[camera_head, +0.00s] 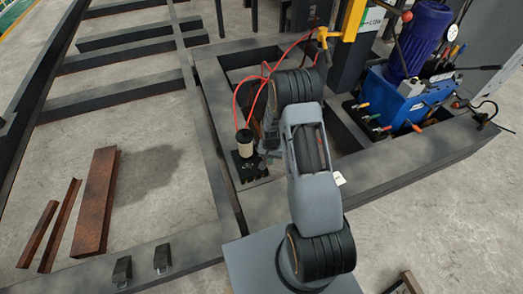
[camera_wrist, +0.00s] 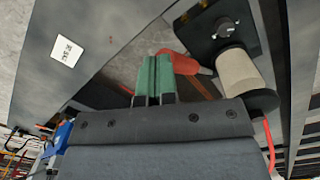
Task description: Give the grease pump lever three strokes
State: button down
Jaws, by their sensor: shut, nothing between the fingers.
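The grease pump is a cream cylinder (camera_head: 244,142) on a black base plate (camera_head: 250,168), bolted to the dark steel frame. The cylinder also shows in the wrist view (camera_wrist: 240,72), at the right. A red grip-like part (camera_wrist: 182,62), which looks like the lever handle, lies just beyond and right of my fingertips. My gripper (camera_wrist: 153,62) has green finger pads, shut together and empty. I cannot tell whether they touch the red part. In the head view my arm mostly hides the gripper and the lever.
Red hoses (camera_head: 262,72) loop above the pump. A blue hydraulic unit (camera_head: 400,95) stands at the right on the frame, by a yellow post (camera_head: 352,18). Rusty steel bars (camera_head: 95,200) lie on the floor at left. A white label (camera_wrist: 67,50) is on the frame.

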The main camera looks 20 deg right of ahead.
jog(key=shift+s+f+b, duration=0.3)
jog(key=shift+s+f, duration=0.05)
jog(key=shift+f, duration=0.25)
jog(key=shift+s+f+b, duration=0.4)
jog(key=shift+f, duration=0.1)
jog(key=shift+s+f+b, duration=0.35)
jog(key=shift+f+b, duration=0.15)
jog(key=shift+f, duration=0.25)
jog(key=shift+s+f+b, duration=0.3)
jog(key=shift+f+b, duration=0.15)
jog(key=shift+f, duration=0.15)
dwell(0.3)
